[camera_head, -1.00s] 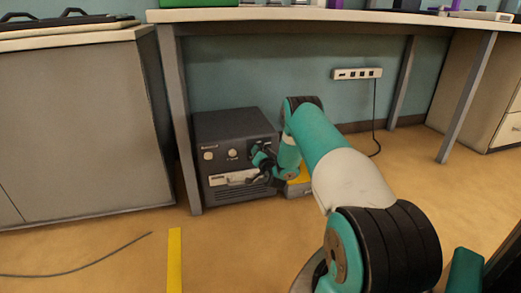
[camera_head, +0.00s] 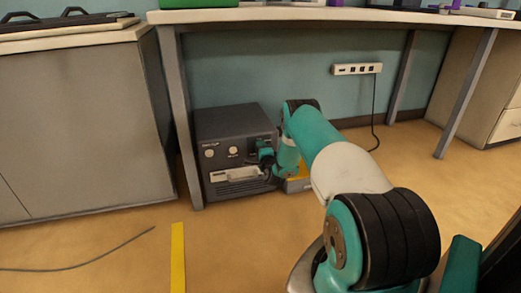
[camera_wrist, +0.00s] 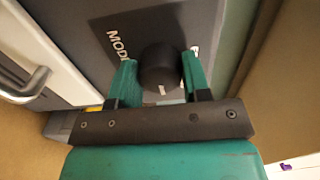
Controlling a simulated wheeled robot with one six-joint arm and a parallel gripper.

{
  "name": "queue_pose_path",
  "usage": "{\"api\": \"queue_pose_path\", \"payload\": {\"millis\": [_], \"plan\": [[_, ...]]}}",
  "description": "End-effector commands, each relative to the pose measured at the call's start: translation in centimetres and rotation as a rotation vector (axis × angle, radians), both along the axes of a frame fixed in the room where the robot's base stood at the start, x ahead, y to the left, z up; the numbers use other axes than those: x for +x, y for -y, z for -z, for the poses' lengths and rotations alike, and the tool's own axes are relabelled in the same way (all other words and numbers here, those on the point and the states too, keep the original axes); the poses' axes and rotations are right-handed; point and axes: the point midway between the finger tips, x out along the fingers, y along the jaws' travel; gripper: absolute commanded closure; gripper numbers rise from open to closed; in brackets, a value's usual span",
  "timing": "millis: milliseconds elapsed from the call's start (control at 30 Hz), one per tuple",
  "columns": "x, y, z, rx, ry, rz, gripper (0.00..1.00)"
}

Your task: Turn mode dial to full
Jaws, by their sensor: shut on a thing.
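The mode dial (camera_wrist: 160,68) is a dark round knob with a pale mark near its lower edge in the wrist view. It sits on a dark label plate where "MOD" can be read; the rest of the lettering is hidden. My gripper (camera_wrist: 158,80) has its two teal fingers on either side of the dial, shut on it. In the head view my gripper (camera_head: 266,155) is at the right side of the dark grey cabinet's front (camera_head: 225,160), and the dial is hidden there.
The cabinet stands on the floor under a table (camera_head: 300,14), beside a table leg (camera_head: 185,120). It has pale knobs and a white handle (camera_head: 236,175). A yellow-topped box (camera_head: 298,183) is close to its right. A power strip (camera_head: 357,69) is on the wall.

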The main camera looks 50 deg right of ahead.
Motion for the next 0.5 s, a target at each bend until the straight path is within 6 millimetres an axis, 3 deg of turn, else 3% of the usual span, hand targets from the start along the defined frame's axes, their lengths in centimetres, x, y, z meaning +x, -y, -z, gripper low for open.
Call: {"api": "queue_pose_path", "payload": {"millis": [500], "plan": [[-0.08, 0.02, 0.10, 0.355, 0.215, 0.001, 0.80]]}}
